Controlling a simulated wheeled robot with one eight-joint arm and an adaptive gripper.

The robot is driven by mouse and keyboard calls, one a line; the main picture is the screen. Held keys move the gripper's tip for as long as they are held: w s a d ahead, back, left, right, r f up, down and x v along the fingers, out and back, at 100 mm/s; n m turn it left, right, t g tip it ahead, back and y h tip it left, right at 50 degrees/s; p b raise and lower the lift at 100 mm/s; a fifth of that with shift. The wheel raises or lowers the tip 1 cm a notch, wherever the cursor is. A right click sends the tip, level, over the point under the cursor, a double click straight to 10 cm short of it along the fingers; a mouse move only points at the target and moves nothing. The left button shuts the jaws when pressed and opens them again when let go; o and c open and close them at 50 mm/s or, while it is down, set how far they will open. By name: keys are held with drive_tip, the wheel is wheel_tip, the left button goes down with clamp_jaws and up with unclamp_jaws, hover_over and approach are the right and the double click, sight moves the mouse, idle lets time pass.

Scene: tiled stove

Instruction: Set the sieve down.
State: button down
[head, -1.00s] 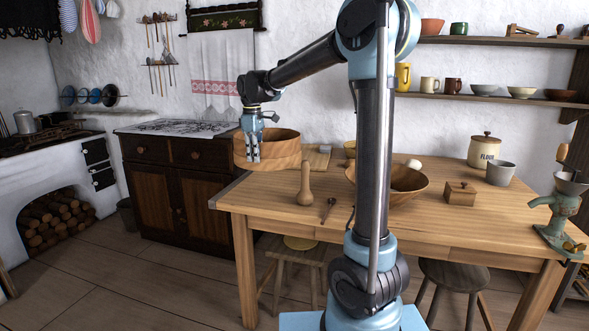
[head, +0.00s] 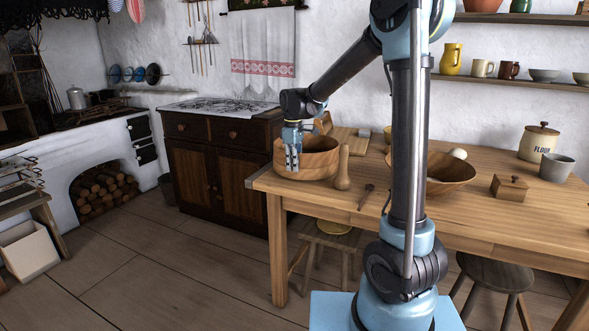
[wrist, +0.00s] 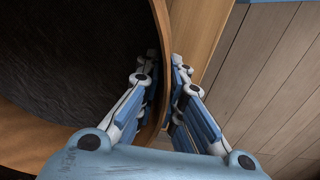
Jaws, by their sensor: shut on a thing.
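The sieve (head: 318,163) is a wide round wooden hoop at the left end of the wooden table (head: 520,225), level and just left of the pestle. In the wrist view its dark mesh (wrist: 70,55) fills the left side. My gripper (head: 292,160) points down and is shut on the near left part of the hoop. In the wrist view the rim passes between the fingers of my gripper (wrist: 166,70). The sieve's underside is at or very near the tabletop; I cannot tell whether it touches.
The wooden pestle (head: 343,168) stands upright close to the sieve's right side. A small spoon (head: 366,196) and a large wooden bowl (head: 447,173) lie further right. A board (head: 352,138) is behind. The table's left edge is close, with floor (head: 190,275) beyond.

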drive_tip(key=shift+f, duration=0.55)
drive_tip(key=c, duration=1.7)
unclamp_jaws()
drive_tip(key=shift+r, duration=0.1)
